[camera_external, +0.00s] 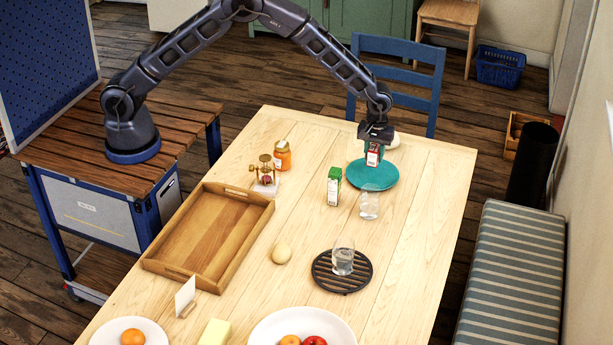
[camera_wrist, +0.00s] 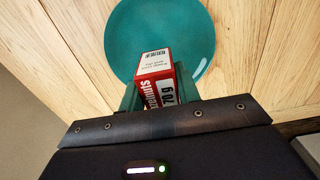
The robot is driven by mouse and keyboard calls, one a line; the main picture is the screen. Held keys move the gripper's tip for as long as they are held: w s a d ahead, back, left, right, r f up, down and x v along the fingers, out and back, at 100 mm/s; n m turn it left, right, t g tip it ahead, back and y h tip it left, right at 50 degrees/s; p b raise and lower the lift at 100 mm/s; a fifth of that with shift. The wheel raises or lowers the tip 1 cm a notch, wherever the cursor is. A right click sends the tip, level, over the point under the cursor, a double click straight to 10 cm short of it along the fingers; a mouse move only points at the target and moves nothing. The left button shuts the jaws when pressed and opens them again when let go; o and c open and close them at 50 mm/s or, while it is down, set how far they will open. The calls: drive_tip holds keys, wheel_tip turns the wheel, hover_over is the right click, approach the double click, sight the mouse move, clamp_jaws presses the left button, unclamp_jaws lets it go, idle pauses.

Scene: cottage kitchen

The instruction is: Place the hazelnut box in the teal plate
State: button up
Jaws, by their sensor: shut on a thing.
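The hazelnut box (camera_wrist: 153,65) is a small red and white carton, with part of its "…zelnuts" lettering showing in the wrist view. My gripper (camera_external: 374,147) is shut on it, and the box (camera_external: 373,158) hangs below the fingers in the external view. The teal plate (camera_external: 372,178) is round and lies on the table. In the wrist view the teal plate (camera_wrist: 120,40) spreads behind the box. The box is over the plate's far part; I cannot tell whether its bottom touches the plate.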

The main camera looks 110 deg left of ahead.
sight(375, 148)
drive_tip(key=shift+f, duration=2.65)
drive_tip(key=shift+f, duration=0.1)
drive_tip(key=o, duration=1)
wheel_tip(375, 148, up, 12)
drive_tip(key=shift+r, duration=0.2)
